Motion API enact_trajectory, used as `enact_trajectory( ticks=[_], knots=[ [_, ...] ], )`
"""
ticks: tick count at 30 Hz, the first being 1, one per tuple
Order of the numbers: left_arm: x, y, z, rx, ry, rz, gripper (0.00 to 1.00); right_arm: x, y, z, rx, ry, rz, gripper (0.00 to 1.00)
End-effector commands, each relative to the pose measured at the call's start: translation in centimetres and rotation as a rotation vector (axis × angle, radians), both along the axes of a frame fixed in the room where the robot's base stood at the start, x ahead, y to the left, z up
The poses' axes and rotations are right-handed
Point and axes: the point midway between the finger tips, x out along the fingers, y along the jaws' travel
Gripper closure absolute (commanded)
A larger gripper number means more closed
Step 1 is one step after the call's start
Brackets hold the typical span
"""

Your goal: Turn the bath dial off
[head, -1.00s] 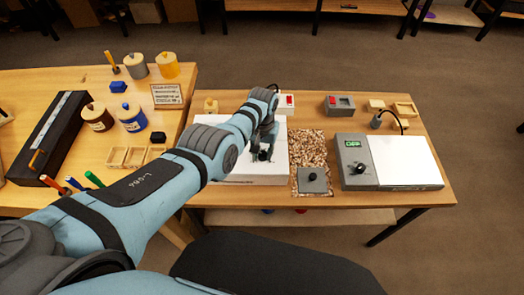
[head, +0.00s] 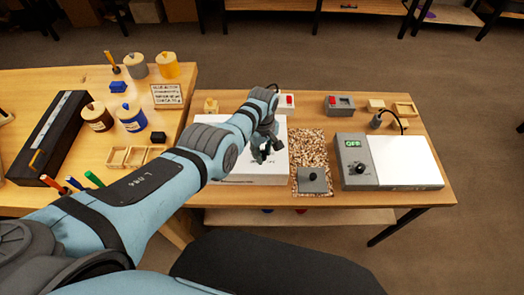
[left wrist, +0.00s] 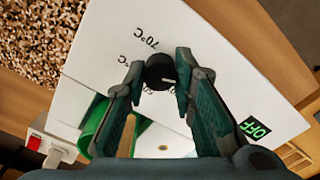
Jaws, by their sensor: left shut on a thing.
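The white bath (head: 281,172) stands on the right bench, partly covered by my left arm. In the left wrist view its top (left wrist: 215,55) has printed temperature marks, 70°C being readable, and a green display (left wrist: 255,128) reading OFF. The black bath dial (left wrist: 159,72) has a white pointer line toward the right of that view. My left gripper (head: 266,152) is over the bath, and in the left wrist view its fingers (left wrist: 160,75) are shut on the dial, one on each side. The dial is mostly hidden in the head view. My right gripper is out of view.
Right of the bath are a wood-chip patch (head: 308,150) with a grey block (head: 314,180), and another unit (head: 405,160) with its own knob and OFF display. A red switch (head: 288,100) sits behind the bath. Jars and tools stand on the left bench (head: 60,85).

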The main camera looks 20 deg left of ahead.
Motion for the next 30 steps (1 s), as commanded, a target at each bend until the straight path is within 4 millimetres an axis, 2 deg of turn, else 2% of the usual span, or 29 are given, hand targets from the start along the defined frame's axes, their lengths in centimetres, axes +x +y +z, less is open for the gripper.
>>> enact_trajectory(
  ticks=[10, 26, 27, 30],
  knots=[
    [-0.06, -0.01, -0.05, 0.0, 0.001, 0.149, 1.0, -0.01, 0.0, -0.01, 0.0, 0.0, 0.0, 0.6],
    [-0.06, -0.01, -0.04, 0.0, 0.001, 0.175, 1.0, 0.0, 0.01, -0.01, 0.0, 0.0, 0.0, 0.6],
    [-0.06, -0.01, -0.04, 0.0, 0.001, 0.175, 0.71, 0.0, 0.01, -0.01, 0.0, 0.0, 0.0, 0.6],
    [-0.04, 0.0, -0.04, 0.0, 0.001, 0.175, 0.56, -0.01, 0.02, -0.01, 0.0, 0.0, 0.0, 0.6]
  ],
)
